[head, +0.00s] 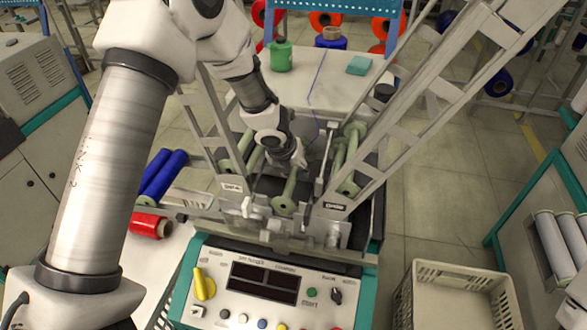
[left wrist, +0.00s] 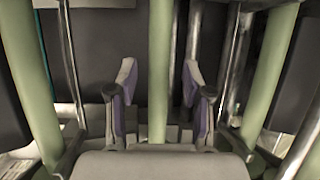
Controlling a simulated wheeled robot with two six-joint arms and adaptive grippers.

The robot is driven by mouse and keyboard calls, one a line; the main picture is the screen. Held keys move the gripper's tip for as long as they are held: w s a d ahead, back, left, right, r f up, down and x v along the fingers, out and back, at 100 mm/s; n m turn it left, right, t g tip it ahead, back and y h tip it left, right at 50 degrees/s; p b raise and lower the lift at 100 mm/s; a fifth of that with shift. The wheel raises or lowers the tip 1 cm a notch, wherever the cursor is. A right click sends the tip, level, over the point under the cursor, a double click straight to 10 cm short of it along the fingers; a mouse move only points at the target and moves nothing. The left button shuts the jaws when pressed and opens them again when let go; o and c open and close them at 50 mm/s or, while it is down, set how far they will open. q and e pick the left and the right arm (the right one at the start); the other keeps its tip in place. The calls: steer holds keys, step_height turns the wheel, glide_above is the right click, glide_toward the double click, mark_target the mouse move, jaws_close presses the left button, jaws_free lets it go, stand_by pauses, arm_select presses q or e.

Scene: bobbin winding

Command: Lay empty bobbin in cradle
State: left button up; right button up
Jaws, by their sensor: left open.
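A pale green empty bobbin (head: 289,190) lies lengthwise in the middle of the winding machine, its near flange toward the control panel. My left gripper (head: 290,160) is over its far part, pointing down. In the left wrist view, the open fingers of my left gripper (left wrist: 159,80) stand on both sides of the bobbin's shaft (left wrist: 159,50), with a gap on each side. The cradle (head: 265,222) is the metal fittings around the bobbin's near end; the gripper hides part of it. My right gripper is not in view.
More pale green bobbins lie at the left (head: 228,168) and right (head: 350,165) of the middle one. Slanted metal frames (head: 420,120) rise on both sides of my arm. The control panel (head: 270,285) is in front. An empty crate (head: 455,275) stands at lower right.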

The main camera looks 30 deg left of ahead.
arm_select(q)
steer(key=v, duration=1.2)
